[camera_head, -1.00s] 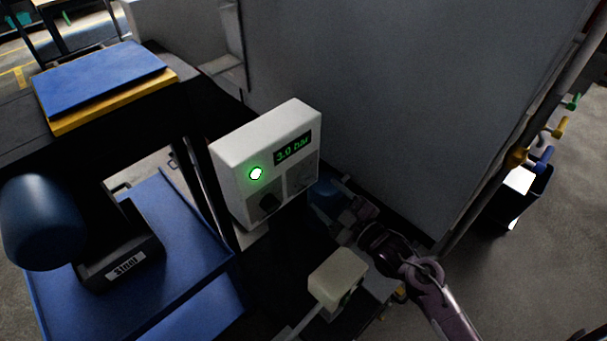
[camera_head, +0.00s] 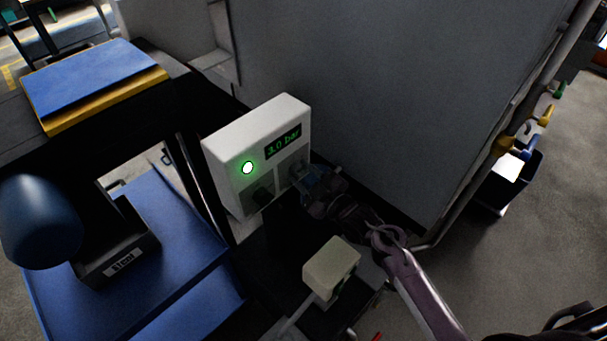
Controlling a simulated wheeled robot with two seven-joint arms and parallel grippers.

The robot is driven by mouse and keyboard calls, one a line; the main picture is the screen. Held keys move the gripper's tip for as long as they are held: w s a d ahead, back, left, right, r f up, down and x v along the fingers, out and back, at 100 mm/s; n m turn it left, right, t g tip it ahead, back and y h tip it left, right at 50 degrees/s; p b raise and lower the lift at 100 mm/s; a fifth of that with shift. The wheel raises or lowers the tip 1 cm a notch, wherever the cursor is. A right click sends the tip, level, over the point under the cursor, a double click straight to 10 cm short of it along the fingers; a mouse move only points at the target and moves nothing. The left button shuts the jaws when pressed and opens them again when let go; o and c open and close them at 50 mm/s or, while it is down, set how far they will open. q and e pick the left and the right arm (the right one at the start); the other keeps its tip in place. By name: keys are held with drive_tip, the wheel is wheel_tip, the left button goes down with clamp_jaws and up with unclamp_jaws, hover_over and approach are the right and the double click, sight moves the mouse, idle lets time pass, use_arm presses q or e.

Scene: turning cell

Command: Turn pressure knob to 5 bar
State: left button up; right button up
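The white pressure control box (camera_head: 222,164) stands in the middle of the head view. Its green display (camera_head: 283,142) appears to read 3.0 bar, and a round green light (camera_head: 247,168) glows beside it. A dark knob (camera_head: 262,196) is on the lower left of its front. A second knob (camera_head: 297,171) is on the lower right, partly hidden by my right gripper (camera_head: 312,182). The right gripper's fingers are at this right knob, touching or very close. Dark, small fingers hide whether they are closed on it. My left gripper is not in view.
A tall grey panel (camera_head: 390,90) rises behind the box. A pale block (camera_head: 330,266) on a stem stands below my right gripper. A dark bin (camera_head: 120,246) sits on the blue surface (camera_head: 185,280) at left, near a dark blue rounded object (camera_head: 40,222).

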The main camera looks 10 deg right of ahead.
drive_tip(key=c, duration=0.4)
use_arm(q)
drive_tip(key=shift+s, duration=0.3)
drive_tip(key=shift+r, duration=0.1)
use_arm(e)
drive_tip(key=m+p, duration=0.3)
drive_tip(key=m, duration=0.2)
drive_tip(key=shift+r, duration=0.2)
drive_tip(key=m+g+p, duration=0.1)
drive_tip(key=m+p, duration=0.1)
drive_tip(key=m, duration=0.3)
drive_tip(key=shift+d+m, duration=0.15)
drive_tip(key=shift+m, duration=0.15)
drive_tip(key=m+p, duration=0.2)
drive_tip(key=m, duration=0.3)
drive_tip(key=shift+w+d+m+g+p, duration=0.1)
drive_tip(key=shift+w+m+g+p, duration=0.05)
drive_tip(key=shift+m+g+p, duration=0.2)
use_arm(q)
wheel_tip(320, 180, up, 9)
drive_tip(key=p, duration=0.1)
use_arm(e)
drive_tip(key=shift+f+m+y, duration=0.15)
drive_tip(key=shift+m+y, duration=0.35)
drive_tip(key=shift+m, duration=1.65)
